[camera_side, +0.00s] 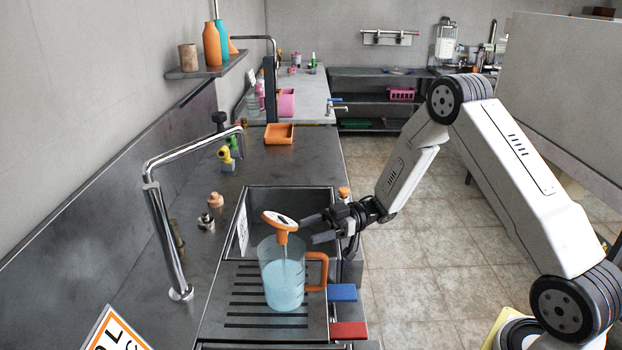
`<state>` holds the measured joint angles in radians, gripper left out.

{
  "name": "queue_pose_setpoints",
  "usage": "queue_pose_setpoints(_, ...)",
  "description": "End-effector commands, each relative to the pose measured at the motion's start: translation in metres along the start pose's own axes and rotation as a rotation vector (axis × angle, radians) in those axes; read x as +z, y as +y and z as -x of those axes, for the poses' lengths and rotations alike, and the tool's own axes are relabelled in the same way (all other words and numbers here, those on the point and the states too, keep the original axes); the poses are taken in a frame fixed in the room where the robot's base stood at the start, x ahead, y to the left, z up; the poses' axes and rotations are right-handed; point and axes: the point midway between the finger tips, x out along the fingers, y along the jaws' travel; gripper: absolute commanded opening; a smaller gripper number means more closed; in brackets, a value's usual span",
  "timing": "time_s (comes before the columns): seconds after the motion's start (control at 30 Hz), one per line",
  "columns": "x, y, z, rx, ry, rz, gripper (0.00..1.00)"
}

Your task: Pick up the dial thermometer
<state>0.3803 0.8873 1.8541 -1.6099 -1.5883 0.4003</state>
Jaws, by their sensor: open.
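The dial thermometer (281,222) has an orange head with a white dial face. It stands in a clear measuring jug (284,285) with an orange handle, its thin stem reaching down into pale blue liquid. The jug stands on the ribbed drainboard (240,300) in front of the sink. My gripper (312,229) is open, just right of the thermometer head at about its height, with its fingers pointing left at it. It appears empty, and a small gap to the head seems to show. The exact depth between them is hard to tell.
A tall chrome faucet (165,220) arches over the counter on the left. The sink basin (290,203) lies behind the jug. Blue (342,293) and red (348,330) blocks jut from the counter's right edge. An orange tray (279,134) lies farther back.

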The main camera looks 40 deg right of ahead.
Motion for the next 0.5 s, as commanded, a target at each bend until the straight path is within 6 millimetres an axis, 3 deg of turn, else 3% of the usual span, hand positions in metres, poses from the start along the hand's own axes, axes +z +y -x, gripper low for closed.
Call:
queue_pose_setpoints(0.23,0.000,-0.001,-0.020,-0.002,0.000,0.001,0.72)
queue_pose_setpoints(0.5,0.000,0.000,-0.024,0.001,-0.001,0.001,0.72)
